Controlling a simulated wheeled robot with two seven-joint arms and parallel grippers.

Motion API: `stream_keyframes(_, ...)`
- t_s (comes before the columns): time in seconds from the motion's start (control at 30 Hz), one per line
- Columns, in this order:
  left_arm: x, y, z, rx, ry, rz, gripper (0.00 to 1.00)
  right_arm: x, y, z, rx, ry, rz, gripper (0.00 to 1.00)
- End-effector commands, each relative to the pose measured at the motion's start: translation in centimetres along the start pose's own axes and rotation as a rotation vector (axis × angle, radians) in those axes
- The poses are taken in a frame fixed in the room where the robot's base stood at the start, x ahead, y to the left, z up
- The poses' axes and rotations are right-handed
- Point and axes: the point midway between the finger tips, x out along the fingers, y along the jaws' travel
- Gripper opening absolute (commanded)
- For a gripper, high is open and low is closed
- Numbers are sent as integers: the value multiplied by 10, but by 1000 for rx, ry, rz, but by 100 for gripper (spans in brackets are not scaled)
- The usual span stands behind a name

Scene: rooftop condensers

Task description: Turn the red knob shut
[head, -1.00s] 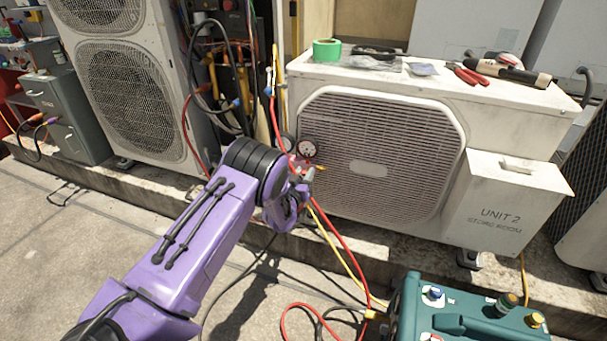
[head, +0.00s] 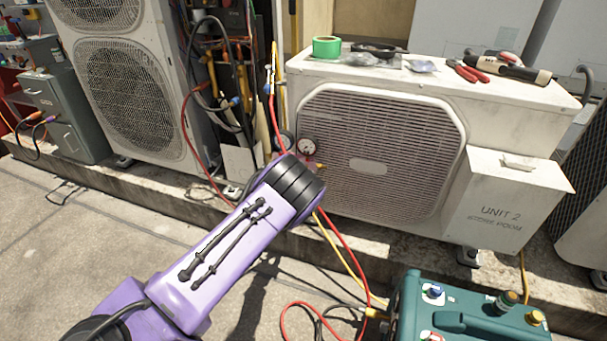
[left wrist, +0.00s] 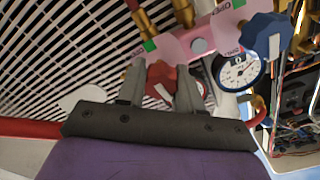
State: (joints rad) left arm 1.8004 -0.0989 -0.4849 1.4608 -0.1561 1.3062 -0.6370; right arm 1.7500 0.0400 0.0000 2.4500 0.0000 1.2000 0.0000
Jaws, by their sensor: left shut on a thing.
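The red knob (left wrist: 161,82) shows in the left wrist view, below the pink manifold body (left wrist: 198,42). My left gripper (left wrist: 161,70) has one grey finger on each side of it and is shut on it. The knob's turn position cannot be read, as the fingers cover part of it. In the head view my arm's wrist hides the gripper and the red knob. A blue knob (left wrist: 264,32) sits at the manifold's right end. My right gripper is in neither view.
A white-faced gauge (left wrist: 240,70) hangs close right of the gripper; it also shows in the head view (head: 307,147). The condenser grille (head: 375,150) stands right behind. Red and yellow hoses (head: 345,250) run down to a teal machine (head: 470,310).

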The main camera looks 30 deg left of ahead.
Motion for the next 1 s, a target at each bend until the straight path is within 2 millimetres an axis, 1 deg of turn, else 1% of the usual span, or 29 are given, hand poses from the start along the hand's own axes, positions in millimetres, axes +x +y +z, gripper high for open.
stream_keyframes(0.3, 0, 1, 0, 89, 0, 2, 5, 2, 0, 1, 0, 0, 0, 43)
stream_keyframes(0.77, 0, 2, 0, 99, 0, 3, 4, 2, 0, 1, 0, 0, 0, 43)
stream_keyframes(0.8, 0, 2, 0, 99, 0, 3, 45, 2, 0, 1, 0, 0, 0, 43)
stream_keyframes(0.83, 0, 2, 0, 99, 0, 3, 54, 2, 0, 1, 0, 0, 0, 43)
stream_keyframes(0.87, 0, 2, 0, 99, 0, 3, 60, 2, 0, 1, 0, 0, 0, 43)
stream_keyframes(1.0, 0, 1, 0, 99, 0, 2, 60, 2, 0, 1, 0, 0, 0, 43)
